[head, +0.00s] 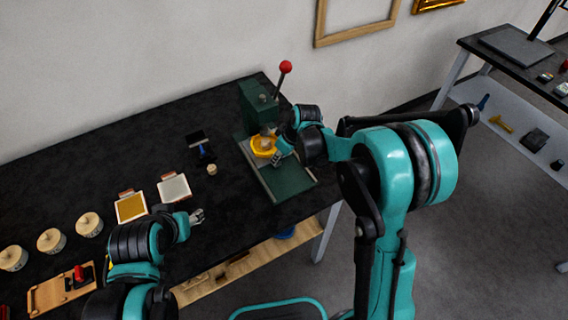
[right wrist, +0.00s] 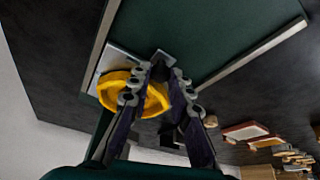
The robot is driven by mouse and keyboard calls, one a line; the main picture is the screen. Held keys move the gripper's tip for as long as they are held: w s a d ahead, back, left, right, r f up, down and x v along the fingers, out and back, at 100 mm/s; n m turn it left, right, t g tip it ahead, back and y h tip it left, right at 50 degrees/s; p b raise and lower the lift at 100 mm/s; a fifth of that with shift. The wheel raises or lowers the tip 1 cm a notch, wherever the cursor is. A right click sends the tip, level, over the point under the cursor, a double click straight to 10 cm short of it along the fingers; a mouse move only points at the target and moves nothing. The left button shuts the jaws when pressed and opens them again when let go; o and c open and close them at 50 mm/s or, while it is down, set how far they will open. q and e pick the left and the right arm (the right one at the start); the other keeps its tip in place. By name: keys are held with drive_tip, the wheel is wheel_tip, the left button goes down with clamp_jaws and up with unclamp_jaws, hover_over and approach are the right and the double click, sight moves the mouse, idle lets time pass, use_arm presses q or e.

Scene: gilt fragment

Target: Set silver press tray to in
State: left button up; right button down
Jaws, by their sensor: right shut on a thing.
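The green press (head: 258,103) stands on the dark table, with a red-knobbed lever (head: 285,67) pointing up. Its flat green base (head: 287,181) reaches toward the front between pale rails. The silver press tray (right wrist: 108,58) lies at the press end of the base, with a yellow ring-shaped piece (head: 263,147) on it. My right gripper (head: 277,158) is at the front of the tray. In the right wrist view its fingers (right wrist: 161,72) are closed on the tray's grey tab, partly hidden by the fingers. My left gripper (head: 198,216) is over the table's front part, away from the press; its jaw opening is unclear.
Left of the press are a small dark stand (head: 200,148), a little round pot (head: 212,169), a white-topped pad (head: 174,187) and a gold-topped pad (head: 131,207). Several round tins (head: 89,224) stand further left. The front of the press base is bare.

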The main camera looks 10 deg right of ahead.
drive_tip(key=shift+w+r, duration=0.1)
drive_tip(key=shift+w, duration=0.1)
drive_tip(key=c, duration=1.4)
unclamp_jaws()
drive_tip(key=shift+w+a, duration=0.1)
drive_tip(key=shift+o, duration=0.2)
drive_tip(key=v, duration=1.2)
